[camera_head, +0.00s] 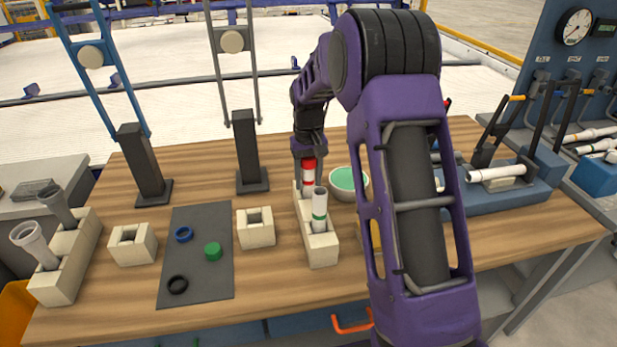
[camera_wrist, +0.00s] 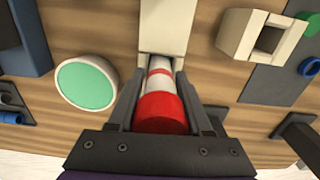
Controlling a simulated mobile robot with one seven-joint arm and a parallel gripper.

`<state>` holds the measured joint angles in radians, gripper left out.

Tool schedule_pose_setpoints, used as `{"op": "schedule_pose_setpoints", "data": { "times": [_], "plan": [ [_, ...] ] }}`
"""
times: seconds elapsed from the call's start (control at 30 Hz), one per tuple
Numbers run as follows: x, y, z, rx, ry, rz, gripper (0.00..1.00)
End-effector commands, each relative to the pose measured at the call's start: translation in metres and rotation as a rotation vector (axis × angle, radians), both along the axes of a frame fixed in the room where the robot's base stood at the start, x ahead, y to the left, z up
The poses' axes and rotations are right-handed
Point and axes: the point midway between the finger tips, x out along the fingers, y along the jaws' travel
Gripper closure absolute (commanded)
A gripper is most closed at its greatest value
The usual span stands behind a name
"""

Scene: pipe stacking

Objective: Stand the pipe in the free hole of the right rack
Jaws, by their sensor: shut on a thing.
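The pipe (camera_head: 308,170) is white with a red end and a red band. It also shows in the wrist view (camera_wrist: 160,112). My gripper (camera_head: 307,180) is shut on it, with one finger on each side in the wrist view (camera_wrist: 163,85). The pipe looks upright at the far end of the right rack (camera_head: 321,250), a long cream block. Its lower end is hidden, so I cannot tell how deep it sits in the far hole.
A green-topped bowl (camera_head: 348,183) stands close right of the rack. A cream square block (camera_head: 256,230) and a dark mat (camera_head: 197,275) with coloured rings lie left. The left rack (camera_head: 62,285) holds two grey pipes. A dark post (camera_head: 246,145) stands behind.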

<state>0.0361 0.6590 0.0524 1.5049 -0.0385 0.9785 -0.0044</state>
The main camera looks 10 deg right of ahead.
Motion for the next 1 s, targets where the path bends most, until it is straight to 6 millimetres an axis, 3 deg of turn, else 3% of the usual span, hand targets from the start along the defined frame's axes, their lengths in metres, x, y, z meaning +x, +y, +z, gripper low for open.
{"op": "schedule_pose_setpoints", "data": {
  "times": [0.2,0.23,0.4,0.77,1.0],
  "plan": [
    [0.000,0.000,0.000,0.000,0.000,0.000,1.00],
    [0.000,0.000,0.000,0.000,0.000,0.000,0.45],
    [0.000,0.000,0.000,0.000,0.000,0.000,0.15],
    [0.000,0.000,0.005,0.000,-0.001,0.000,0.15],
    [0.001,0.000,0.046,0.000,-0.005,0.000,0.15]
  ]
}}
